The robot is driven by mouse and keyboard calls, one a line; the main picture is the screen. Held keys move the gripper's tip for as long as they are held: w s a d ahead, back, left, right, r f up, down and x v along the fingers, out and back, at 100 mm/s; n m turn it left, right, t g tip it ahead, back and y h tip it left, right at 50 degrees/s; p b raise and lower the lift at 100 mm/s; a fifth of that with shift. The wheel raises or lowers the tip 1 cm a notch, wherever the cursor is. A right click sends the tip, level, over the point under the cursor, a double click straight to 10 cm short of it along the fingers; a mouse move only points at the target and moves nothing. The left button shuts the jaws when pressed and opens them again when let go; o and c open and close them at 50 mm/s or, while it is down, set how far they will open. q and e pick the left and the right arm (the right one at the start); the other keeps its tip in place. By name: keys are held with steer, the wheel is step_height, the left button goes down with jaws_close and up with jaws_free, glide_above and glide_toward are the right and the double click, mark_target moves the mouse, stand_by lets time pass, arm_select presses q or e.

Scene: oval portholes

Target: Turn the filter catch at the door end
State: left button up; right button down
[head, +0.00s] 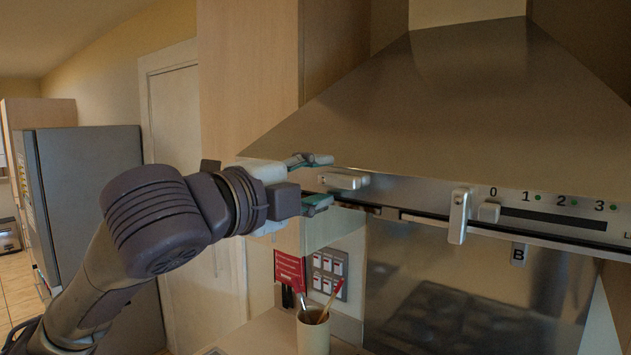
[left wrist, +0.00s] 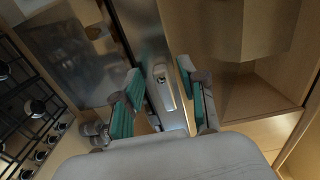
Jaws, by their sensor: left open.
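The filter catch at the door end (head: 346,181) is a pale metal lever on the left end of the range hood's front strip (head: 410,190). It lies level, along the strip. My left gripper (head: 318,182) is open, with one finger above and one below the line of the catch. The fingertips are close to its left end. In the left wrist view the catch (left wrist: 165,88) shows between the two teal-padded fingers (left wrist: 157,84), apart from both as far as I can see. My right gripper is not in view.
A second catch (head: 459,217) hangs upright further right, next to a small slider knob (head: 489,212). The hood canopy (head: 470,95) slopes above. A tall cabinet (head: 250,80) stands close on the left. A utensil cup (head: 313,332) stands on the counter below.

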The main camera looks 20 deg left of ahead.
arm_select(q)
steer(key=v, duration=1.1)
steer(key=shift+s+a, duration=0.15)
steer(key=shift+s, duration=0.25)
